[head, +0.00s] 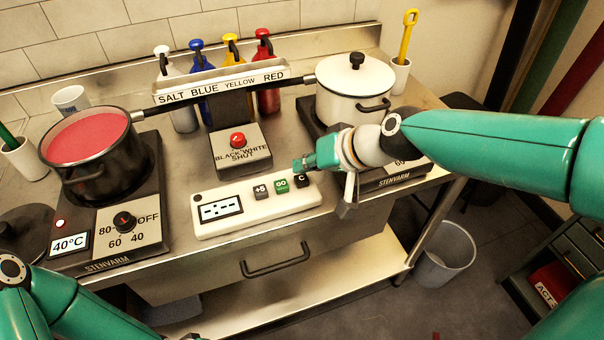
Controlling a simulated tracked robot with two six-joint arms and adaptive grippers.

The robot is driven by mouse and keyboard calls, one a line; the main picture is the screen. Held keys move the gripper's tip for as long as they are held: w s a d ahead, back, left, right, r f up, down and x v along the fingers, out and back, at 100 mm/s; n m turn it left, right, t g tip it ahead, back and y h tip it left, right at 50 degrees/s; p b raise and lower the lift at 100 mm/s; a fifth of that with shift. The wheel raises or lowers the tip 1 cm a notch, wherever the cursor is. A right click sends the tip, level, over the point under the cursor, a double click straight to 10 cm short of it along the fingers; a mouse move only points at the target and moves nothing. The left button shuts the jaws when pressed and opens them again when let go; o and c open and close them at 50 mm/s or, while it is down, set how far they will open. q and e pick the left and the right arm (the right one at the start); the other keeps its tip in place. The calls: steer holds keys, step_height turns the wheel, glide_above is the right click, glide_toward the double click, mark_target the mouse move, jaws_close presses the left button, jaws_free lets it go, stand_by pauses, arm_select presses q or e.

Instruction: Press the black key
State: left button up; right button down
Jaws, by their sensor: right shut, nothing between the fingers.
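The black key (301,180), marked C, sits at the right end of the key row on a white timer panel (230,228). A green key (281,186) and a grey +5 key (261,191) are to its left. My right gripper (303,164) is shut and empty, with its tips just above the black key in the picture. I cannot tell whether they touch it. The panel's display (221,210) is too small to read.
A black pot with red contents (90,145) stands on the left hotplate. A white lidded pot (350,92) stands on the right one, behind my right arm. A red knob (238,140) sits behind the panel. Several colour bottles stand at the back.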

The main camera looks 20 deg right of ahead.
mark_target(305, 179)
step_height(305, 179, up, 5)
steer(key=p, duration=0.4)
stand_by(0.3)
stand_by(0.7)
